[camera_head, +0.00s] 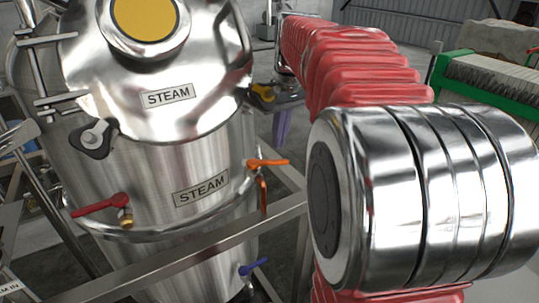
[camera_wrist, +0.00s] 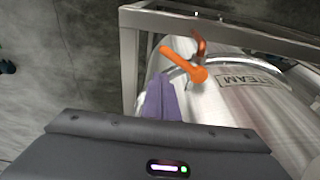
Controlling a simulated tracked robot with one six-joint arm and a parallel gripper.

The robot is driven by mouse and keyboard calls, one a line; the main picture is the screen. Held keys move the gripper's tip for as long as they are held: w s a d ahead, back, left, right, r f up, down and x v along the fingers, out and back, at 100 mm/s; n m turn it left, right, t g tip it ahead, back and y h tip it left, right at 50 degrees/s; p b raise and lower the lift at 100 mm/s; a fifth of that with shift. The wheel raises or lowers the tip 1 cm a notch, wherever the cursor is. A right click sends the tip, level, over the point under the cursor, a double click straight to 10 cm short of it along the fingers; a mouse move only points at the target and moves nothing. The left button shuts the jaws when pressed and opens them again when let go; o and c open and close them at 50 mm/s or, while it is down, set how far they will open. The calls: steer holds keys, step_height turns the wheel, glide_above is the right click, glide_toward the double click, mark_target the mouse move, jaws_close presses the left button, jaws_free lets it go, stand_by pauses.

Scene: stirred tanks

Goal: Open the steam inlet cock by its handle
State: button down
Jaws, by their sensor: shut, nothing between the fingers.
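A steel tank with two STEAM labels (camera_head: 201,188) fills the left of the head view. An orange lever handle (camera_head: 268,162) sticks out to the right from its lower body, above a short copper pipe (camera_head: 263,196). The handle (camera_wrist: 183,64) and pipe (camera_wrist: 199,44) also show in the wrist view. A red handle (camera_head: 100,205) and a blue handle (camera_head: 254,266) are on the tank too. No readable label ties any one handle to the steam inlet. My gripper (camera_head: 281,128), with purple fingers, is shut and empty. Its fingers (camera_wrist: 163,97) appear near the orange handle; contact is not visible.
A steel frame rail (camera_head: 190,250) runs in front of the tank. A partly cropped sign (camera_head: 10,287) ending "M IN" is at lower left. A green-edged rack (camera_head: 490,75) stands at the right. Bare floor (camera_wrist: 70,60) lies left of the frame in the wrist view.

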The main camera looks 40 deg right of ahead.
step_height(320, 180, up, 3)
steer(key=shift+f, duration=0.2)
stand_by(0.4)
stand_by(0.5)
